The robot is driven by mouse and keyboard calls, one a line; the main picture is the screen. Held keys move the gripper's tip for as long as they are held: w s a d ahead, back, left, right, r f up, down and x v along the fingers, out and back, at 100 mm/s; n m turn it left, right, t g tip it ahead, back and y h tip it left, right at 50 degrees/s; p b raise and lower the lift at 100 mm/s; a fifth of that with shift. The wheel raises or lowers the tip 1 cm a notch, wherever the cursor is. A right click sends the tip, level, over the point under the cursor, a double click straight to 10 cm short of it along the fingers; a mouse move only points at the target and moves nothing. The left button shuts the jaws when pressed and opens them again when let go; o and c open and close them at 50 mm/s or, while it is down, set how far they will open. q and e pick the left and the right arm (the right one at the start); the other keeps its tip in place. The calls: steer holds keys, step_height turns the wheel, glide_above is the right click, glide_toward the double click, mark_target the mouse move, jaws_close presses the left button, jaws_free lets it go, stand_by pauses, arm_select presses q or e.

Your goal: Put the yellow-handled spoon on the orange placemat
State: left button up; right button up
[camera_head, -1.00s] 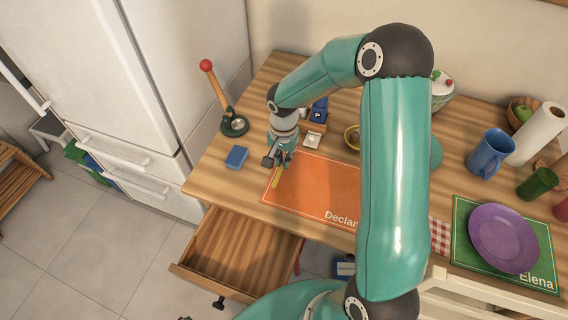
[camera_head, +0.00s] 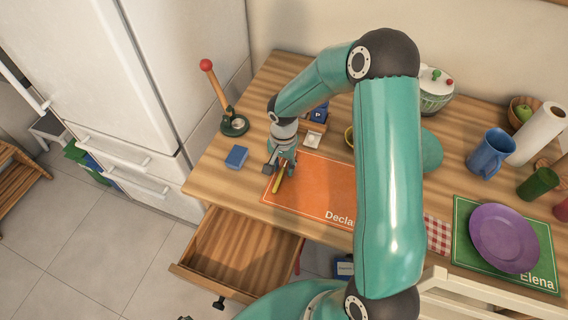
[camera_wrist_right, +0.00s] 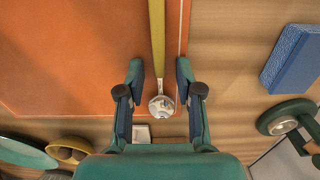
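The yellow-handled spoon (camera_wrist_right: 157,40) lies along the edge of the orange placemat (camera_wrist_right: 70,60) in the right wrist view, its handle over the orange and its silver bowl towards my palm. In the head view its yellow handle (camera_head: 279,183) shows at the left end of the placemat (camera_head: 315,187). My right gripper (camera_head: 280,174) is low over that end. In the wrist view the right gripper (camera_wrist_right: 160,68) has a finger on each side of the spoon, with gaps between fingers and handle. My left gripper is not in view.
A blue block (camera_head: 236,157) and a red-knobbed lever stand (camera_head: 234,125) are left of the placemat. An open, empty-looking drawer (camera_head: 240,250) juts out below the counter. A purple plate (camera_head: 504,238) sits on a green placemat (camera_head: 465,262) at right.

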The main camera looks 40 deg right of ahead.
mark_target(283, 167)
step_height(283, 167, up, 12)
stand_by(0.6)
stand_by(0.4)
